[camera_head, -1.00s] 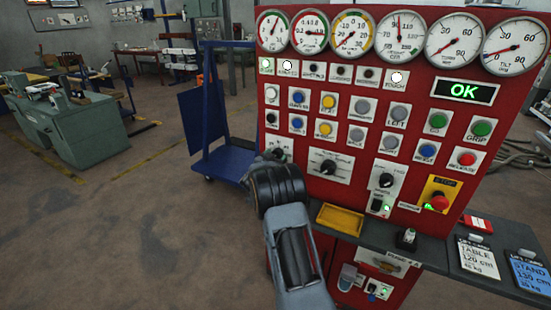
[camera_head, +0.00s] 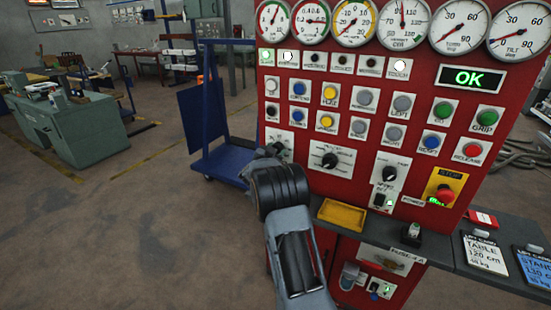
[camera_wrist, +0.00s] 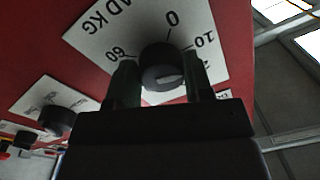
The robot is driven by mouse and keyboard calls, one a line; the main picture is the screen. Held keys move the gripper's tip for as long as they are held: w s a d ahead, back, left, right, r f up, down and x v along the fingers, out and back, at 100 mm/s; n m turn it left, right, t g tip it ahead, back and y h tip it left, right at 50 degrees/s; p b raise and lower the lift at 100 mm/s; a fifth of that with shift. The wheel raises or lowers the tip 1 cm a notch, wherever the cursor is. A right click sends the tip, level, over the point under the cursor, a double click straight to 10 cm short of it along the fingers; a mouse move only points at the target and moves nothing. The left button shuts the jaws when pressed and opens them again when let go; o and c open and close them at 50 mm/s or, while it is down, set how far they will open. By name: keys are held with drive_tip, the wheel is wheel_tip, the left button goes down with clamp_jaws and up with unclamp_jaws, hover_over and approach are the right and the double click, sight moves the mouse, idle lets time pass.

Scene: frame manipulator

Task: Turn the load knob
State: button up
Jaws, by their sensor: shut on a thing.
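The load knob (camera_wrist: 156,52) is a round dark knob on a white dial plate (camera_wrist: 105,35) marked "LOAD KG". In the wrist view 0, 10 and 60 show around it, upside down. A pale mark shows on the knob's lower face; I cannot tell which number it points to. My gripper (camera_wrist: 163,68) has one finger on each side of the knob and is shut on it. In the head view my gripper (camera_head: 268,152) is at the panel's lower left, largely hiding the knob; part of the plate (camera_head: 283,138) shows.
The red panel (camera_head: 310,185) carries gauges, buttons, other knobs and a red stop button (camera_head: 446,194). A green "OK" display (camera_head: 468,77) is lit. A yellow tray (camera_head: 342,214) sits on the shelf close right of my arm. A blue cart (camera_head: 222,160) stands to the left.

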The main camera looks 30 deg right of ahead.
drive_tip(key=m+b, duration=0.6)
drive_tip(key=m, duration=0.2)
drive_tip(key=m+b, duration=0.6)
drive_tip(key=m, duration=0.2)
drive_tip(key=r+m+g+b, duration=0.1)
drive_tip(key=m+b, duration=0.6)
drive_tip(key=m, duration=0.1)
drive_tip(key=shift+w+a+m+h, duration=0.1)
drive_tip(key=shift+m+h, duration=0.2)
drive_tip(key=shift+h, duration=0.1)
drive_tip(key=o, duration=0.9)
drive_tip(key=shift+f, duration=0.1)
drive_tip(key=shift+o, duration=0.2)
drive_tip(key=v, duration=1.3)
drive_tip(key=shift+a, duration=0.35)
